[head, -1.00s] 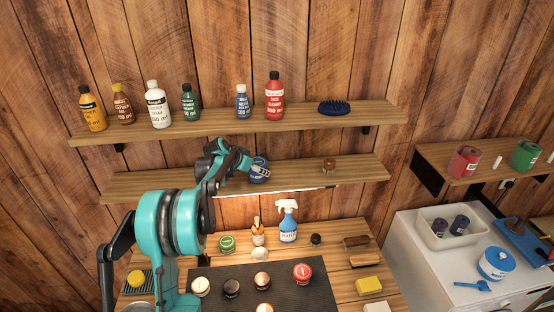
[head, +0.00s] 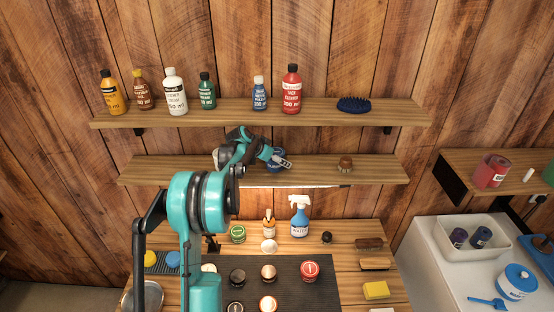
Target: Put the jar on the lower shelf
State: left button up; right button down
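My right gripper is not in view.
Below, a bench holds a dark mat (head: 330,290) with several tins and a spray bottle (head: 300,217).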

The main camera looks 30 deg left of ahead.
pick_arm(q)
jog(key=shift+d+r, duration=0.1)
jog(key=shift+d, duration=0.15)
jog(key=shift+r, duration=0.1)
jog(key=shift+s+a+r, duration=0.1)
jog(key=shift+s, duration=0.15)
jog(key=shift+a+r, duration=0.15)
jog(key=shift+s+a+r, duration=0.15)
jog(key=shift+s+r, duration=0.05)
jog(key=shift+s, duration=0.1)
jog(key=v, duration=0.5)
jog(key=shift+s+r+b, duration=0.25)
jog(key=shift+r+b, duration=0.05)
jog(key=shift+b, duration=0.05)
jog(key=shift+s+r, duration=0.25)
jog(key=shift+r, duration=0.1)
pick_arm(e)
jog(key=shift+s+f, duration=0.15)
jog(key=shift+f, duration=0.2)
